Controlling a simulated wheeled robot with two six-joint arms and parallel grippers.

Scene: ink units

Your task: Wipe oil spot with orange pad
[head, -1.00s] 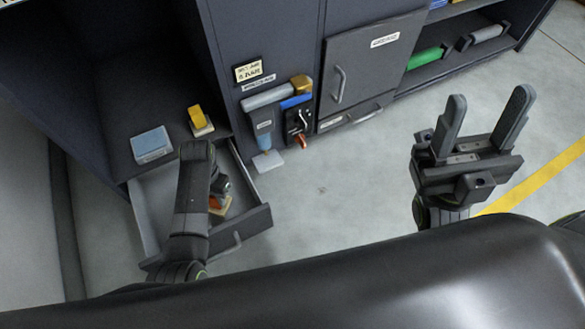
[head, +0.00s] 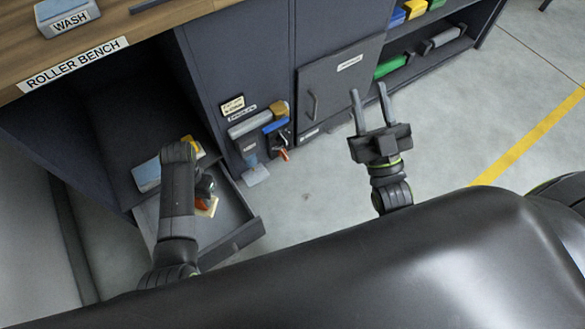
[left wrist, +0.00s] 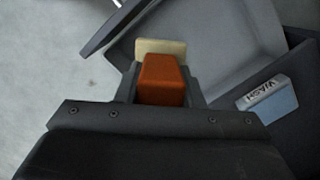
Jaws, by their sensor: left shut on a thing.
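The orange pad (left wrist: 162,80) has an orange grip block on a pale cream base. In the left wrist view it sits between the fingers of my left gripper (left wrist: 160,95), which is shut on it. In the head view the pad (head: 207,207) shows partly behind my left arm, over the open drawer (head: 236,222); I cannot tell whether it touches the drawer floor. My right gripper (head: 371,98) is open and empty, above the floor to the right of the cabinet.
A blue block (head: 147,176) and a yellow-handled pad (head: 190,146) stand on the low shelf beyond the drawer. A bench top (head: 150,30) with a wash block (head: 66,14) is above. Tools hang on the cabinet's front (head: 265,125). The floor at right is clear.

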